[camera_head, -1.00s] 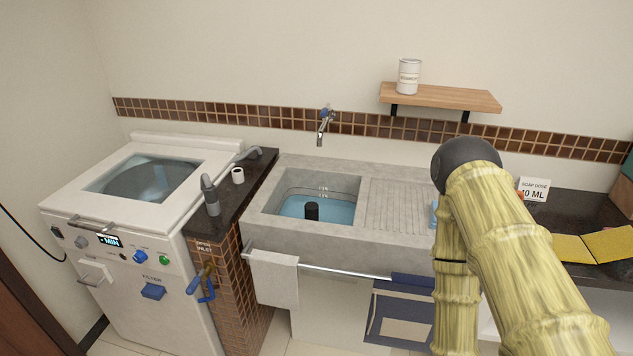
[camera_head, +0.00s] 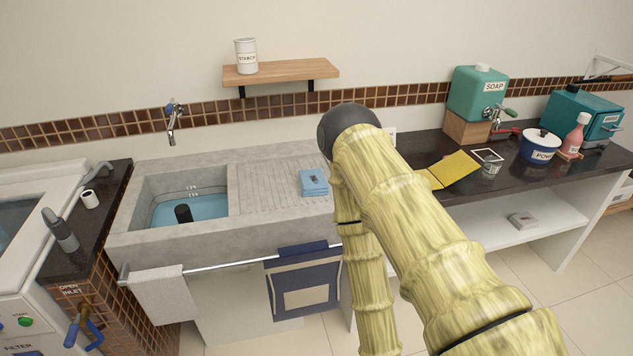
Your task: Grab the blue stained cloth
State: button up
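A folded blue cloth (camera_head: 314,183) with a small dark stain on top lies on the ribbed drainboard, at the right end of the stone sink (camera_head: 140,247). My bamboo-patterned arm stands just to the right of the cloth and covers part of the counter behind it. My gripper is out of view, so its opening and distance to the cloth do not show.
The sink basin holds blue water and a black plug (camera_head: 183,213). A grey towel (camera_head: 163,293) and a blue-and-beige apron (camera_head: 303,283) hang on the front rail. The right counter bears a yellow folder (camera_head: 455,169), soap dispenser (camera_head: 477,95) and blue pot (camera_head: 540,146).

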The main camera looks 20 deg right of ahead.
aim_at(314, 183)
jog(key=z, duration=2.65)
jog(key=i, duration=1.05)
jog(key=u, duration=2.45)
